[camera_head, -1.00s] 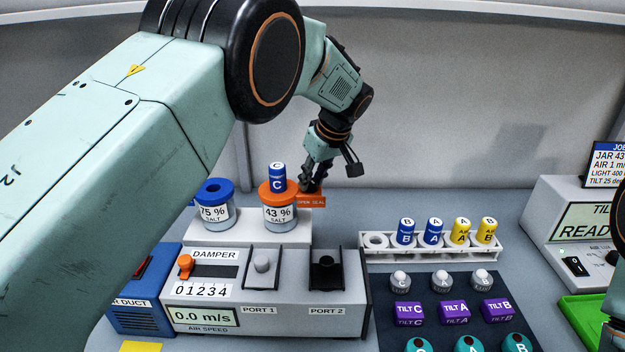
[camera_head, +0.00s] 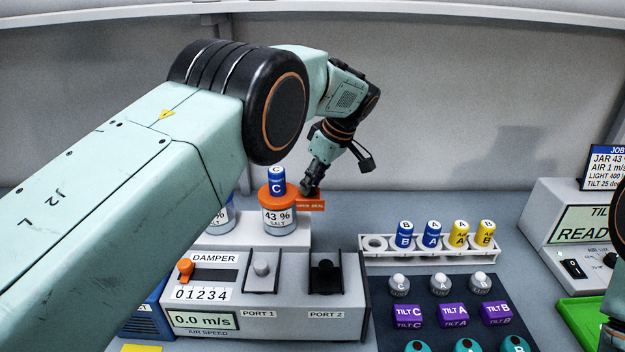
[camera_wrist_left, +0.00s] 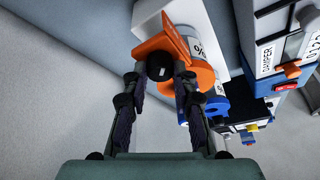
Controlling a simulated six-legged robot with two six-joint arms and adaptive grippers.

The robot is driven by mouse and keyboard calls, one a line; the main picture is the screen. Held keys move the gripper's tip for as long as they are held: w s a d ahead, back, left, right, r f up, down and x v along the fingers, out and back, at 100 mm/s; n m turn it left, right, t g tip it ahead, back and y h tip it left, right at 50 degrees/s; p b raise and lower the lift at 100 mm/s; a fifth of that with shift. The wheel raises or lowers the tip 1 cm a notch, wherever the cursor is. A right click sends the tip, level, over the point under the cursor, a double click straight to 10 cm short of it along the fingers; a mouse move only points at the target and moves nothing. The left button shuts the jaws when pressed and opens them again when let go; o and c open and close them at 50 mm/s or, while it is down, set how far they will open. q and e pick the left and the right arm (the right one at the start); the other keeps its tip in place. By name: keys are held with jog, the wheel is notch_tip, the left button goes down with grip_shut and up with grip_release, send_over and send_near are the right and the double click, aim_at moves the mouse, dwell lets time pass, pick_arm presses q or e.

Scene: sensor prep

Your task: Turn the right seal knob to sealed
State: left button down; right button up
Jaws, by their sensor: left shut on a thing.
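The 43 % salt jar (camera_head: 279,219) stands on the raised white ledge, with an orange lid and a blue C-marked cylinder (camera_head: 278,181) on top. An orange plate with OPEN SEAL lettering (camera_head: 311,206) sticks out at its right. In the left wrist view the dark round seal knob (camera_wrist_left: 160,67) sits on the orange plate (camera_wrist_left: 152,42). My left gripper (camera_head: 311,188) is shut on this knob, its two fingers on either side in the wrist view (camera_wrist_left: 158,78). In the head view the fingers hide the knob. My right gripper is out of view.
A 75 % jar (camera_head: 222,215) stands left, mostly behind my left arm. The damper box (camera_head: 262,312) with two ports is in front. A white rack (camera_head: 432,252) with blue and yellow cylinders and a dark mat (camera_head: 465,284) with buttons lie right.

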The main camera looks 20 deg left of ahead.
pick_arm(q)
jog(key=c, duration=1.1)
grip_release()
jog(key=shift+o, duration=0.2)
jog(key=shift+d+r, duration=0.1)
jog(key=v, duration=1.1)
jog(key=shift+r, duration=0.4)
jog(key=shift+s+r, duration=0.1)
jog(key=shift+s, duration=0.05)
